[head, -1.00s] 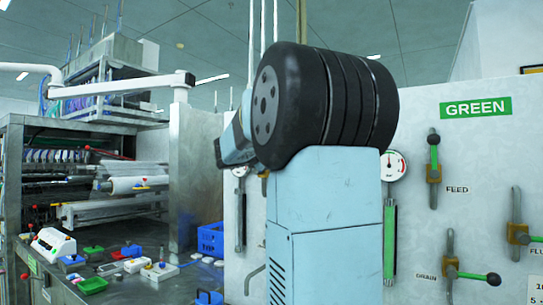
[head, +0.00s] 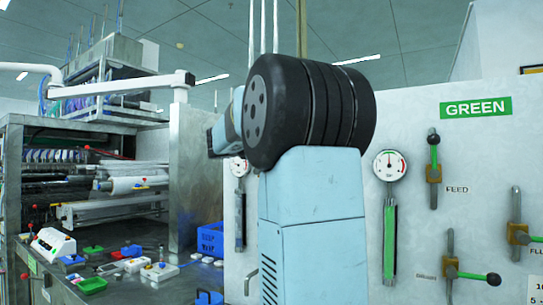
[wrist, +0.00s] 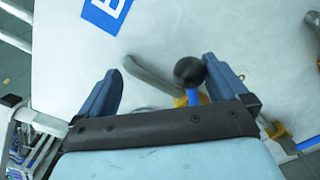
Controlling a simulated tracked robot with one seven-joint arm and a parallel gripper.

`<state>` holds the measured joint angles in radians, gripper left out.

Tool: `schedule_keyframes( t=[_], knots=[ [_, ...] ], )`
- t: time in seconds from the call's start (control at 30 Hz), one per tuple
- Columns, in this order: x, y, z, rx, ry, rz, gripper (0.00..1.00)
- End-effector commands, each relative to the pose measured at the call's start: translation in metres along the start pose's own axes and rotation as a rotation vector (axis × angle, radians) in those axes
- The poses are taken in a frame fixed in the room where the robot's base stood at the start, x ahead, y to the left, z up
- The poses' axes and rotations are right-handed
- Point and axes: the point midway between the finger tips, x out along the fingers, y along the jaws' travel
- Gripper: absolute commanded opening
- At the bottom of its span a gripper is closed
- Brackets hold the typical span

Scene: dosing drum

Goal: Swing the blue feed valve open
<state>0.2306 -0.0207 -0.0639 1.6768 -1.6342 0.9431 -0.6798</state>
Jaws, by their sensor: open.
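In the wrist view, the blue feed valve shows as a lever with a black ball knob (wrist: 189,71), a short blue stem and a brass-coloured body, partly hidden by the gripper. My gripper (wrist: 155,72) is open, with one blue finger on each side. The knob lies between the fingers, close to the right one; I cannot tell whether they touch. Nothing is held. A grey bar (wrist: 150,78) runs beside the knob. In the head view my arm hides the gripper and the blue valve.
The green panel (head: 470,85) at right carries a FEED lever (head: 434,160), a DRAIN lever (head: 470,274), a gauge (head: 390,165) and a green tube (head: 389,240). A blue sign (wrist: 107,12) is on the wrist-view panel. A cluttered steel bench (head: 135,265) stands at left.

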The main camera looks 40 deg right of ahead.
Motion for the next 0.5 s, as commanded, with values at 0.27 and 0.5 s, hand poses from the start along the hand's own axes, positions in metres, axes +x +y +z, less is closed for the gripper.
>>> schedule_keyframes(
  t=[0.27, 0.5],
  knots=[
    [0.000, 0.008, -0.005, 0.000, 0.001, 0.000, 1.00],
    [0.000, 0.020, -0.010, 0.000, 0.001, 0.001, 1.00]
  ],
)
